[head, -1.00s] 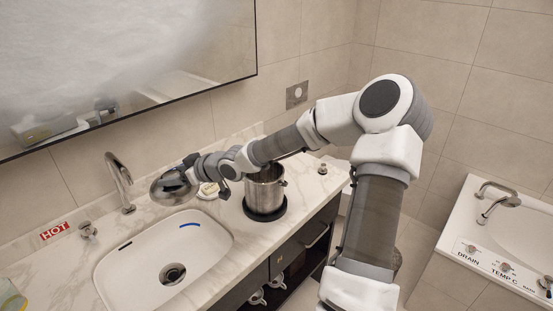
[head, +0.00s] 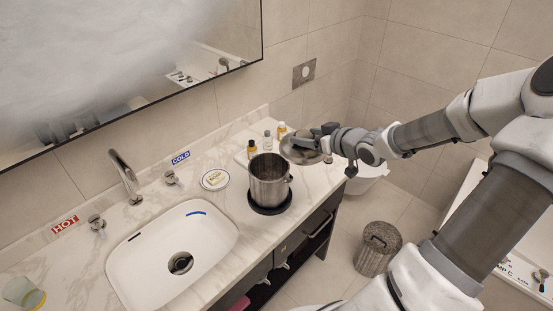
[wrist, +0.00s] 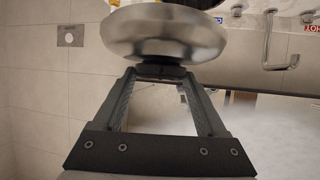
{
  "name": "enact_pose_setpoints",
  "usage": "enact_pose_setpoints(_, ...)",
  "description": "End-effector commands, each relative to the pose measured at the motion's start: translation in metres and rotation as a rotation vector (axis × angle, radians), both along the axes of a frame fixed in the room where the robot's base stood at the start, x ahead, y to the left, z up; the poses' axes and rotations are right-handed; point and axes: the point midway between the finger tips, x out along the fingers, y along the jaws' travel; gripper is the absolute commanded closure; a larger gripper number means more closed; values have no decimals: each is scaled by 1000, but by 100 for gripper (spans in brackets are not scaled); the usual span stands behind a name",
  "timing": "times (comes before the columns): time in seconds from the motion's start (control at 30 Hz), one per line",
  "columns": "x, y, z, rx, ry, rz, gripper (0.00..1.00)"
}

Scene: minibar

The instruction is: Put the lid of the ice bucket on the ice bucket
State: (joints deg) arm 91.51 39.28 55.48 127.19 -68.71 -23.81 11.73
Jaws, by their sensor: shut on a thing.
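The ice bucket (head: 268,182) is a silver metal pot standing upright and open on a round black base (head: 270,208) on the counter. Its lid (head: 299,148) is a shiny silver dome, held tilted in the air to the upper right of the bucket in the head view, apart from it. My gripper (head: 328,130) is shut on the lid. In the wrist view the lid (wrist: 163,35) fills the top middle, and my gripper (wrist: 160,72) has its fingertips closed on the lid's dark knob. The bucket is not visible in the wrist view.
A white sink (head: 180,240) lies left of the bucket. A glass (head: 22,292) is at the far left. A wicker bin (head: 378,248) stands on the floor at right.

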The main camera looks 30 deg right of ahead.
Motion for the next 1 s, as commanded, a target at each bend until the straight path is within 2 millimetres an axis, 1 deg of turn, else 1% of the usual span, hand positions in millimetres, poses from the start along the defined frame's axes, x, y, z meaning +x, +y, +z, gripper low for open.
enact_pose_setpoints(0.07,6,5,-7,1,-1,3,100)
enact_pose_setpoints(0.3,39,30,-33,0,0,5,100)
enact_pose_setpoints(0.63,80,59,-60,0,-1,4,100)
enact_pose_setpoints(0.73,88,64,-65,0,-1,2,100)
enact_pose_setpoints(0.87,92,67,-69,-1,-1,0,100)
enact_pose_setpoints(0.93,93,67,-75,1,0,0,100)
enact_pose_setpoints(1.0,93,68,-85,3,2,0,100)
